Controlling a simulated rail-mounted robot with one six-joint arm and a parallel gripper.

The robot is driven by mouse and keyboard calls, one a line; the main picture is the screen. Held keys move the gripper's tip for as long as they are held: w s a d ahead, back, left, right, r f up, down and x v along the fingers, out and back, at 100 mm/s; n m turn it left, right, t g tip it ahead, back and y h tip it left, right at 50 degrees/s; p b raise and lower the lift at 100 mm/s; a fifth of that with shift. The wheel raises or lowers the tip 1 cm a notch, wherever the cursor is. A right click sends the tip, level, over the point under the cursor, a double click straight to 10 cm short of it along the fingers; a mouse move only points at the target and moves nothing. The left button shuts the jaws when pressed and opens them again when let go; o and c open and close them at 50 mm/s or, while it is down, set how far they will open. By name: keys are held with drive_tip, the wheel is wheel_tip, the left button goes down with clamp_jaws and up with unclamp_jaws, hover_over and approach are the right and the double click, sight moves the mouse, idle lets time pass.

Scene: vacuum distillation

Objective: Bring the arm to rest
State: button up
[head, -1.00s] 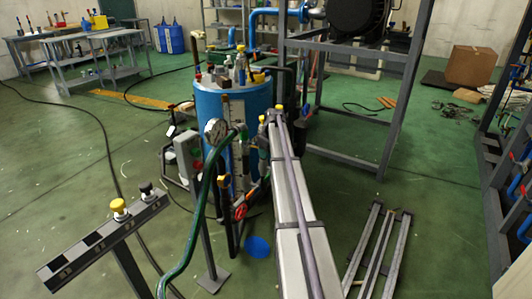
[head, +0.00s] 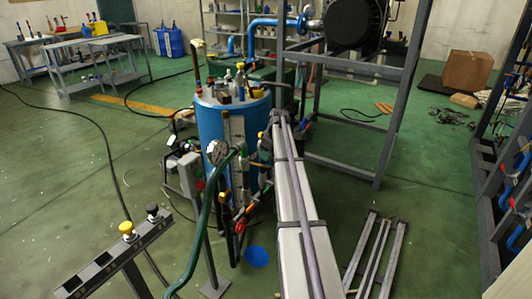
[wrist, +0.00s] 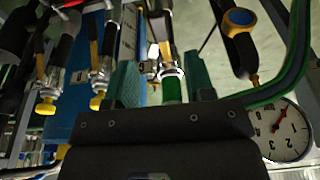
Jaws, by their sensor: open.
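My arm (head: 300,225) reaches away from the camera as a long silver and grey link, its far end beside the blue tank (head: 210,122). My gripper is hidden in the head view. In the wrist view my gripper (wrist: 162,88) shows two dark green fingers standing apart. A green-handled fitting (wrist: 173,90) shows in the gap between them; I cannot tell whether it touches a finger. A round pressure gauge (wrist: 287,130) with a red needle is right of the gripper; it also shows in the head view (head: 217,152).
A green hose (head: 202,220) rises to the gauge. Yellow-handled valves (wrist: 97,100) hang left of the fingers. A grey stand with a yellow knob (head: 126,228) is at front left. A grey metal frame (head: 385,125) stands right. Open green floor (head: 70,175) lies left.

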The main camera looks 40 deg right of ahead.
drive_tip(key=shift+v, duration=0.85)
drive_tip(key=shift+f, duration=0.2)
drive_tip(key=shift+m, duration=0.3)
drive_tip(key=s+a+m+g, duration=0.1)
drive_tip(key=s+a, duration=0.9)
drive_tip(key=a, duration=0.5)
drive_tip(key=s+a+m+g+h, duration=0.1)
drive_tip(key=s+a+m, duration=0.1)
drive_tip(key=s+a, duration=1)
drive_tip(key=s+a+m+g, duration=0.1)
drive_tip(key=s+a, duration=0.7)
drive_tip(key=a, duration=0.9)
wheel_tip(320, 180, up, 14)
drive_tip(key=w+p, duration=0.1)
drive_tip(key=p, duration=1.3)
drive_tip(key=shift+a+p, duration=0.2)
drive_tip(key=shift+p, duration=0.15)
